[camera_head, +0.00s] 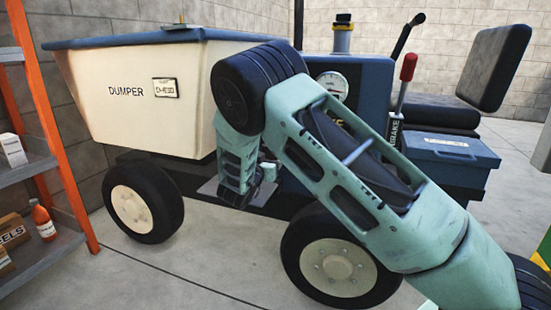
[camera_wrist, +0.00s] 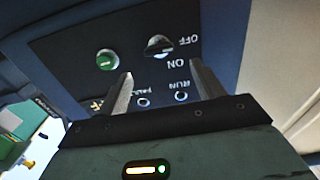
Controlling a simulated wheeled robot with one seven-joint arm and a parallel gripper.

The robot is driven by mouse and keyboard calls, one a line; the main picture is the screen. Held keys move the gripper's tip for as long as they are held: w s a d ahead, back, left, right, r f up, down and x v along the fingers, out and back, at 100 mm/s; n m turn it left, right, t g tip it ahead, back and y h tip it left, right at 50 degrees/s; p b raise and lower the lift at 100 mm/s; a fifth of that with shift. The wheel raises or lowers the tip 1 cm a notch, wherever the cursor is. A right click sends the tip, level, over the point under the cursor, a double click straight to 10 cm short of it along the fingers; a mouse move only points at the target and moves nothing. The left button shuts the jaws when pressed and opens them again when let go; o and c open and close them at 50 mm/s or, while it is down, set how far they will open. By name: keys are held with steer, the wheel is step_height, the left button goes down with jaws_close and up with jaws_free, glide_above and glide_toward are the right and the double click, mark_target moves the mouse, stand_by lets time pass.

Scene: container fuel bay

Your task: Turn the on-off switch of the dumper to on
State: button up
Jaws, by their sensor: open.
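The dumper (camera_head: 105,93) has a cream skip with a blue rim and a dark blue body. In the wrist view its dark control panel (camera_wrist: 72,47) shows the round on-off switch (camera_wrist: 158,45), with OFF and ON lettering beside it, upside down in this view. I cannot tell for sure which mark the switch points to. My gripper (camera_wrist: 162,69) is open, its two fingers apart on either side of the view below the switch, with nothing between them. It appears short of the switch. In the head view my arm hides the panel and switch.
A green button (camera_wrist: 107,59) sits left of the switch. RUN (camera_wrist: 181,96) and FAULT (camera_wrist: 143,102) lamps are below. A red-handled brake lever (camera_head: 407,72) and blue box (camera_head: 440,160) stand right of my arm. An orange-framed shelf (camera_head: 62,165) is at the left.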

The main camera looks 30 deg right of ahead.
steer(key=b+x, duration=0.2)
steer(key=x, duration=0.4)
steer(key=shift+w+d, duration=0.25)
steer(key=shift+d, duration=0.05)
steer(key=c, duration=1)
